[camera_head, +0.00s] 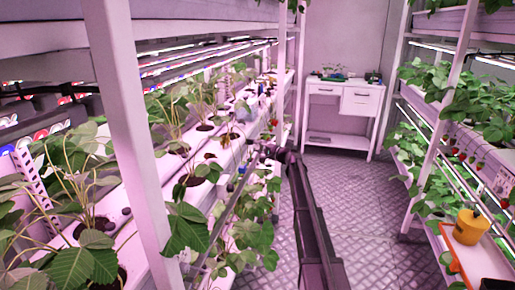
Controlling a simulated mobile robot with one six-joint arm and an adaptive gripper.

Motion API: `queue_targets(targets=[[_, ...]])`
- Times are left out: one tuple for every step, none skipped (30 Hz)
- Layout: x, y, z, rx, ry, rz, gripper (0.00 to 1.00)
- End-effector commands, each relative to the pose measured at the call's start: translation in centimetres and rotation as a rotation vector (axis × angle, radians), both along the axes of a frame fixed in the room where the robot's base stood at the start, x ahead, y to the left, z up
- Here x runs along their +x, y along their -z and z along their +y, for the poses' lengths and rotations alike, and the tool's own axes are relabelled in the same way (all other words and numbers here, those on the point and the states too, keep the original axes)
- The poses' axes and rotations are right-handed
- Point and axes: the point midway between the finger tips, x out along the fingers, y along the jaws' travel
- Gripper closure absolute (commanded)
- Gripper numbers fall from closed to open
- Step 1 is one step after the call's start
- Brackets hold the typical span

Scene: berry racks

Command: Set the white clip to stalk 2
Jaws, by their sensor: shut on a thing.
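My arm reaches up the aisle and bends left to the left rack. My gripper (256,149) is at the rack's outer edge, small and dark beside the plants. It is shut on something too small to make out. I cannot pick out the white clip. Leafy plants with thin stalks (62,185) grow from holes in the white gutter (140,215) of the left rack. No label shows which one is stalk 2. Another plant (195,165) stands in the gutter nearer the gripper.
A white rack post (132,110) stands in front of the left rack. A white cart (342,110) stands at the aisle's end. The right rack has strawberry plants (440,90) and an orange container (467,227) on a tray. The aisle floor (365,200) is clear.

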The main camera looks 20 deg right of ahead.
Motion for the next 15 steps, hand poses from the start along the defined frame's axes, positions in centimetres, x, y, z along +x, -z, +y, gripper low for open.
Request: queue_targets(targets=[[0.0, 0.0, 0.1, 0.0, -0.001, 0.0, 1.0], [0.0, 0.0, 0.1, 0.0, -0.001, 0.0, 1.0], [-0.1, 0.0, 0.1, 0.0, -0.001, 0.0, 1.0], [-0.2, 0.0, 0.2, 0.0, -0.001, 0.0, 1.0], [-0.3, 0.0, 0.3, 0.0, -0.001, 0.0, 1.0], [-0.6, 0.0, 0.5, 0.0, -0.001, 0.0, 1.0], [-0.9, 0.0, 0.6, 0.0, -0.001, 0.0, 1.0], [-1.3, 0.0, 0.8, 0.0, -0.002, 0.0, 1.0], [-1.9, 0.0, 1.1, 0.0, -0.002, 0.0, 1.0], [-2.3, 0.0, 1.4, 0.0, -0.002, 0.0, 1.0], [-2.8, 0.0, 1.7, 0.0, -0.002, 0.0, 1.0], [-3.5, 0.0, 2.0, 0.0, -0.002, 0.0, 1.0], [-4.1, 0.0, 2.3, 0.0, -0.003, 0.0, 1.0], [-4.6, 0.0, 2.6, 0.0, -0.003, 0.0, 1.0], [-5.3, 0.0, 3.0, 0.0, -0.003, 0.0, 1.0]])
